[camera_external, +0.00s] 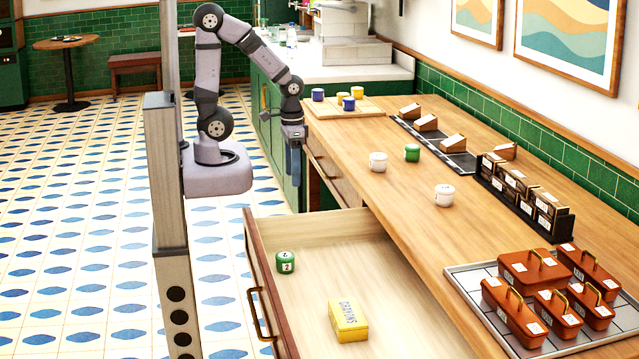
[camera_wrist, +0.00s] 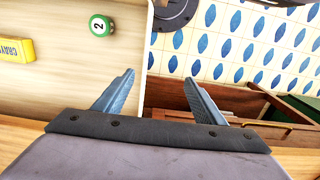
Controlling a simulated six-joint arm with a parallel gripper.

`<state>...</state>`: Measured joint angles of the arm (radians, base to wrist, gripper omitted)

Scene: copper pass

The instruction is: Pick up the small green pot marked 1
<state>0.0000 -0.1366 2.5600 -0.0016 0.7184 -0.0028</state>
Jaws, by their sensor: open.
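A small green pot (camera_external: 412,153) stands on the wooden counter between two white pots; its mark is too small to read. Another green pot (camera_external: 285,262) stands inside the open drawer and shows a 2; it also shows in the wrist view (camera_wrist: 101,25). My gripper (camera_external: 295,172) points down beside the counter's left edge, behind the drawer and well away from both green pots. In the wrist view its two fingers (camera_wrist: 160,78) are spread with nothing between them.
White pots (camera_external: 378,161) (camera_external: 444,195) stand near the counter's green pot. A yellow crayons box (camera_external: 348,320) lies in the drawer (camera_external: 330,235). Blue and yellow pots sit on a board (camera_external: 372,107). Black racks (camera_external: 455,158) and a tray of brown lidded boxes (camera_external: 470,280) line the counter.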

